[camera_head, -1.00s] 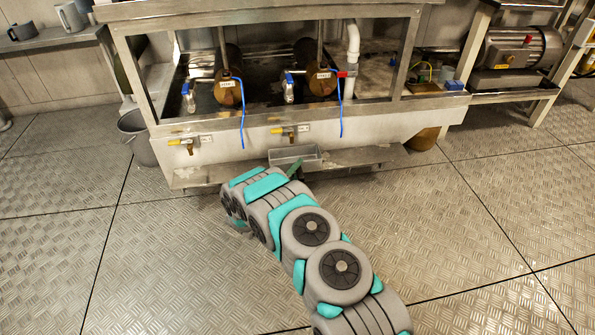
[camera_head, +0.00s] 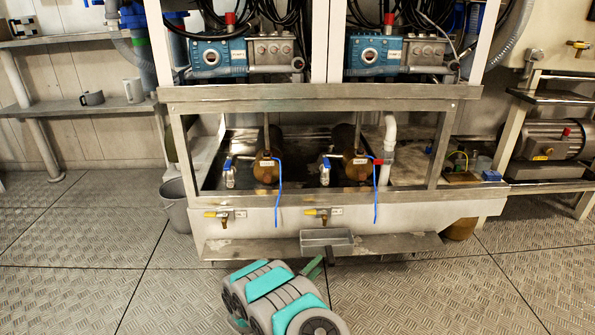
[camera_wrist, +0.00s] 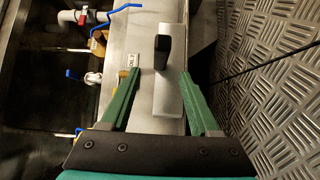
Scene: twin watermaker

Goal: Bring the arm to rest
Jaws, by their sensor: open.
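My arm (camera_head: 276,298) reaches in from the bottom of the head view toward the front of the skid. My gripper (camera_head: 316,267) shows there as a green finger just in front of a small grey metal tray (camera_head: 326,238). In the wrist view my gripper (camera_wrist: 158,73) is open, with its two green fingers spread. The tray (camera_wrist: 168,100) with its black handle (camera_wrist: 163,52) appears between the fingers in that view. I see nothing gripped, and I cannot tell whether a finger touches the tray.
The tray sits on a metal ledge (camera_head: 400,246) below two yellow-handled taps (camera_head: 225,215). Pumps (camera_head: 220,56) stand above. A grey bucket (camera_head: 177,205) is left of the skid, and a motor (camera_head: 548,140) is at right. Open plate floor (camera_head: 90,300) lies in front.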

